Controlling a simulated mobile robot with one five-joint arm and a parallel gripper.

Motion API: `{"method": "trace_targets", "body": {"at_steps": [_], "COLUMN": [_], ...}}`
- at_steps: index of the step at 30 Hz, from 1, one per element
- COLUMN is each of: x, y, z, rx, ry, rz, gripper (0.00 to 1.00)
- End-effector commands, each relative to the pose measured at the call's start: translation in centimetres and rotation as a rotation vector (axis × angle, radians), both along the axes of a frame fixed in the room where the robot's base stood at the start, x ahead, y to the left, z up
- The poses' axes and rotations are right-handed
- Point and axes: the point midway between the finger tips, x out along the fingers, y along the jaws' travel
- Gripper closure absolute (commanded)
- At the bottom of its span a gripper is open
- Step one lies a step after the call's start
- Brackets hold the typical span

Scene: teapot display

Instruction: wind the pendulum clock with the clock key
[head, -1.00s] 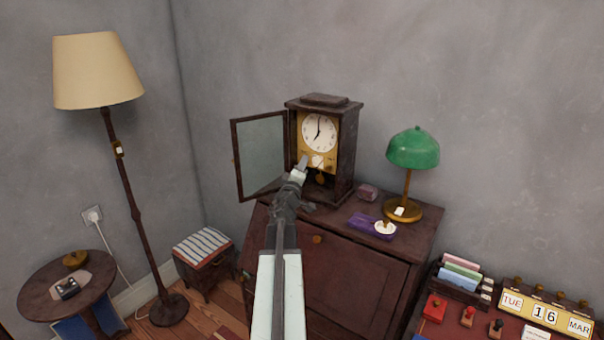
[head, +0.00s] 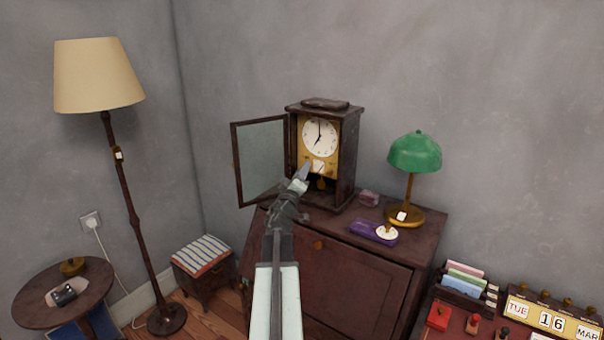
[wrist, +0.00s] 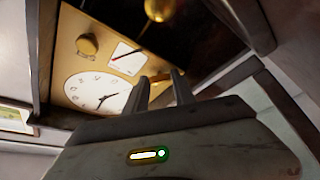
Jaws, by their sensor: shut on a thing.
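The dark wooden pendulum clock (head: 347,150) stands on the desk with its glass door (head: 262,160) swung open to the left. Its white dial (head: 320,137) sits above a brass plate with a small white card, which also shows in the wrist view (wrist: 127,58). My gripper (head: 305,171) is in front of the lower left of the dial plate. In the wrist view its fingers (wrist: 159,90) are shut on a small brass piece, apparently the clock key (wrist: 159,77), mostly hidden. I cannot tell whether it touches the plate. A round brass knob (wrist: 88,45) is beside the card.
The desk (head: 350,280) also holds a green lamp (head: 414,153), a purple case (head: 366,232) and a small dark box (head: 369,198). A floor lamp (head: 130,215), a striped stool (head: 201,254) and a round table (head: 95,290) stand left. A calendar (head: 551,320) is lower right.

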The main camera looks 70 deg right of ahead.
Motion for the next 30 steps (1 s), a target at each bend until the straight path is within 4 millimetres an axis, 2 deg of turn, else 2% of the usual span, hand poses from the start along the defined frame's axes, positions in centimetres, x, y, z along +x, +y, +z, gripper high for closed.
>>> {"method": "trace_targets", "body": {"at_steps": [2,3,12,16,27,30], "x": [0.1,0.1,0.0,-0.1,-0.4,-0.4], "y": [0.0,0.0,0.0,0.7,7.1,7.7], "z": [0.0,0.0,0.0,-0.2,-2.0,-2.0], "rx": [-0.001,-0.001,0.000,0.000,0.000,0.000], "ry": [0.001,0.001,0.001,0.000,0.000,0.001], "rz": [0.001,0.001,0.000,0.000,0.001,0.000], "gripper": [1.00,0.61,0.60,0.60,0.60,0.60]}}
